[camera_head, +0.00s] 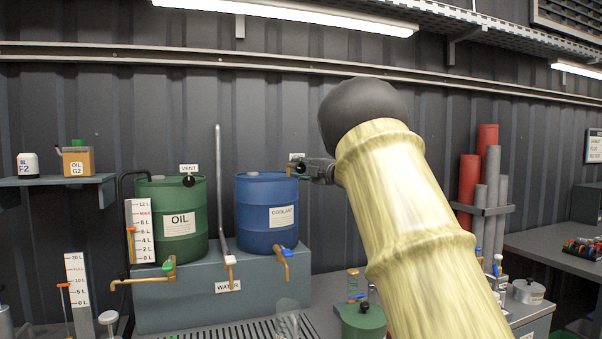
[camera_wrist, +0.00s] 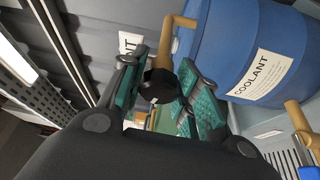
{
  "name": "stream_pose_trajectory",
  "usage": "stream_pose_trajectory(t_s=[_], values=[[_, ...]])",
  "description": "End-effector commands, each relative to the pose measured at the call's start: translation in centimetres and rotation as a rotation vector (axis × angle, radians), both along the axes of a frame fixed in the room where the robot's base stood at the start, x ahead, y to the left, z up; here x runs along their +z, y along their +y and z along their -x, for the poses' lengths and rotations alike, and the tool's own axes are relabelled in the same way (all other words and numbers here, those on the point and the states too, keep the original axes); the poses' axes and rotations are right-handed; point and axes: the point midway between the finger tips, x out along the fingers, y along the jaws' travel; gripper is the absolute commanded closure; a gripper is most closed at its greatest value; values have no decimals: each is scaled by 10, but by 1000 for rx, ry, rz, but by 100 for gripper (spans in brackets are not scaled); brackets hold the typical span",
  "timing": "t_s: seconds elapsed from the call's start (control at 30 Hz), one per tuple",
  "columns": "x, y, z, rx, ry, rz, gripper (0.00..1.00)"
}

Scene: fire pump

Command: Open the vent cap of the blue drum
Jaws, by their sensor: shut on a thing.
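The blue drum (camera_head: 254,222), labelled COOLANT, stands on a grey bench; it also fills the upper right of the wrist view (camera_wrist: 222,45). A brass vent pipe (camera_wrist: 167,38) rises from its top and bends over. At the pipe's end is a black vent cap (camera_wrist: 157,88). My gripper (camera_head: 303,170) reaches in from the right at the drum's top right edge. In the wrist view its green-padded fingers (camera_wrist: 160,80) are shut on the black cap, one on each side. In the head view the cap is mostly hidden by the gripper.
A green OIL drum (camera_head: 198,233) with its own black vent cap (camera_head: 188,181) stands to the left. A vertical grey pipe (camera_head: 220,180) rises between the drums. Brass taps (camera_head: 283,256) stick out in front. A green container (camera_head: 361,321) stands below my arm.

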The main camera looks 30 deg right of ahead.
Motion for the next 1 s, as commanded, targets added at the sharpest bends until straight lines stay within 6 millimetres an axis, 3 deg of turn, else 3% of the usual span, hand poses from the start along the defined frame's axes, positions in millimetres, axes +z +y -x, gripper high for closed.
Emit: stream_pose_trajectory(t_s=[0.6, 1.0], values=[[-2, 1, 0, 1, 133, 541, 92], [-3, 1, 0, 2, 179, 727, 92]])
